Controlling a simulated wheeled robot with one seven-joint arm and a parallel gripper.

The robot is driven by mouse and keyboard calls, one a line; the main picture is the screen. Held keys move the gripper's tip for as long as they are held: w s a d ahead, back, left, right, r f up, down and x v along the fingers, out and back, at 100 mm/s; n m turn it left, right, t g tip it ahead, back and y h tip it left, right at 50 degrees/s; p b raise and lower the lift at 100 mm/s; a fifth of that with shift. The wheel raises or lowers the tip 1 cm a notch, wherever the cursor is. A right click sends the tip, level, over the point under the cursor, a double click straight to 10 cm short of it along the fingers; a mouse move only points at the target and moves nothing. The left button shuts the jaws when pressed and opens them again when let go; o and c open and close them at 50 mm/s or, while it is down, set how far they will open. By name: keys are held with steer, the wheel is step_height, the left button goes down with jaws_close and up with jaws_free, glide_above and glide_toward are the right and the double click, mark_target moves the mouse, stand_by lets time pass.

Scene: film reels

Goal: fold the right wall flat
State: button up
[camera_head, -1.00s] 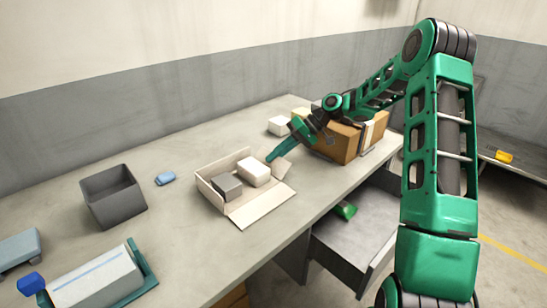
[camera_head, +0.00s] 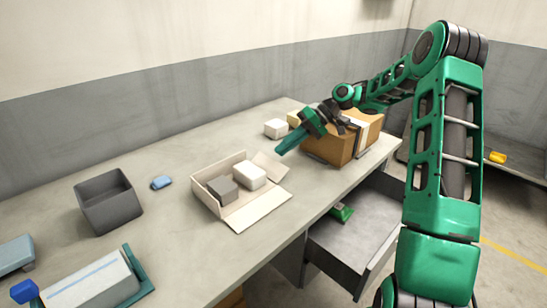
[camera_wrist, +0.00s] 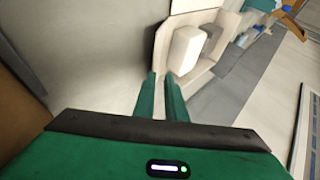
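A shallow cream box (camera_head: 207,203) stands on the table with a white block (camera_head: 250,176) and a grey block (camera_head: 222,188) inside. Its front wall (camera_head: 260,209) lies folded out flat on the table. Its right wall (camera_head: 272,165) leans outward to the right; I cannot tell if it touches the table. My gripper (camera_head: 279,151) is above and just behind that wall, apparently apart from it. In the wrist view, my gripper (camera_wrist: 160,78) shows a narrow gap between the fingers and nothing in it. The white block (camera_wrist: 185,50) is beyond the fingertips.
Brown cartons (camera_head: 326,148) stand close to the right of my gripper. A white block (camera_head: 276,128) sits behind it. An open grey bin (camera_head: 110,210) and a blue item (camera_head: 161,182) are at left. An open drawer (camera_head: 345,250) juts out below the table's front edge.

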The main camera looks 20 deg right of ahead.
steer(key=shift+v, duration=2.25)
steer(key=s+d+m+h, duration=0.1)
steer(key=s+m+h, duration=0.2)
steer(key=s, duration=1.1)
steer(key=s+d+m+h, duration=0.2)
steer(key=s+m+h, duration=0.1)
steer(key=s, duration=1.1)
steer(key=s+d+m+g+h, duration=0.1)
steer(key=s+m+h, duration=0.2)
steer(key=s, duration=1.1)
steer(key=shift+s+d+r+h, duration=0.35)
steer(key=shift+s+r+h, duration=0.05)
steer(key=shift+r+h, duration=0.1)
steer(key=shift+d, duration=0.1)
